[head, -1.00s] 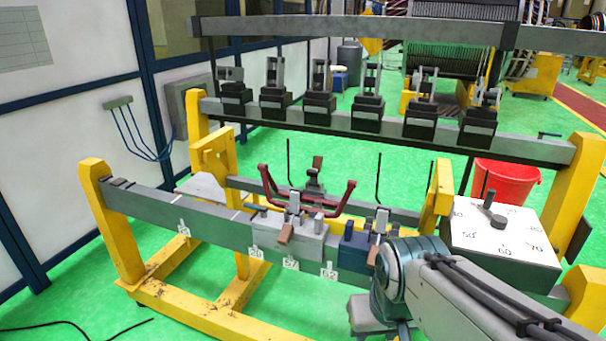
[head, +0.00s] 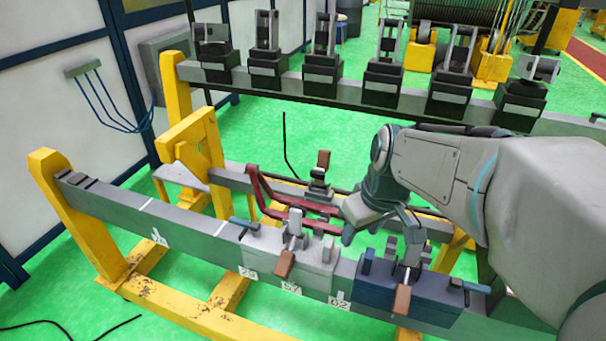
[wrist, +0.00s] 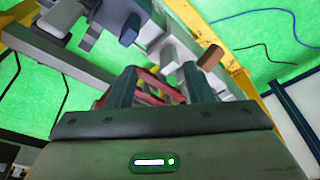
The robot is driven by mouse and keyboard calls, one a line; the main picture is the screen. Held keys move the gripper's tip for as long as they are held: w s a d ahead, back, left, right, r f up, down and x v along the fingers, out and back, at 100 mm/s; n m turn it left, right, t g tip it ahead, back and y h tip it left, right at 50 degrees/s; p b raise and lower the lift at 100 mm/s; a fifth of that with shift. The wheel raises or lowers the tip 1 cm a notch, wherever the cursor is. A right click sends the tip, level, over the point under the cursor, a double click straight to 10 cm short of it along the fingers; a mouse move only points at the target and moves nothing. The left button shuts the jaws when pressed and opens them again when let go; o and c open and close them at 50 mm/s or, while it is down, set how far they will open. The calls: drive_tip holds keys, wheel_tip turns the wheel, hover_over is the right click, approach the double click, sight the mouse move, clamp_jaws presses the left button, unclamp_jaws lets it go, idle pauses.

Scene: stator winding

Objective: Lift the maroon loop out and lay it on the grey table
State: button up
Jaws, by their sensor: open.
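The maroon loop (head: 259,190) sits across the winding stand, with its left end bent upward and its bars running right behind the light grey clamp block (head: 310,250). Its right end is hidden by my gripper. My gripper (head: 380,232) is open over the right part of the loop, pointing down. In the wrist view, the loop (wrist: 172,88) shows between the two spread fingers (wrist: 161,82); I cannot tell whether they touch it. A light grey flat surface (head: 182,176) shows at the left behind the front rail; I cannot tell whether it is the grey table.
A navy clamp block (head: 425,292) with a brown-handled toggle stands on the front rail, close below my gripper. Another toggle clamp (head: 320,178) stands behind the loop. A rear rail (head: 330,94) carries several black clamps. Yellow posts (head: 75,210) flank the stand.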

drive_tip(key=w+a+f+n+y+p, duration=0.1)
drive_tip(key=w+a+n+y, duration=0.2)
drive_tip(key=w+n, duration=0.8)
drive_tip(key=m+p, duration=0.2)
drive_tip(key=m, duration=0.1)
approach(311, 221)
drive_tip(key=x, duration=0.8)
drive_tip(key=shift+a+f, duration=0.1)
drive_tip(key=shift+a, duration=0.05)
clamp_jaws()
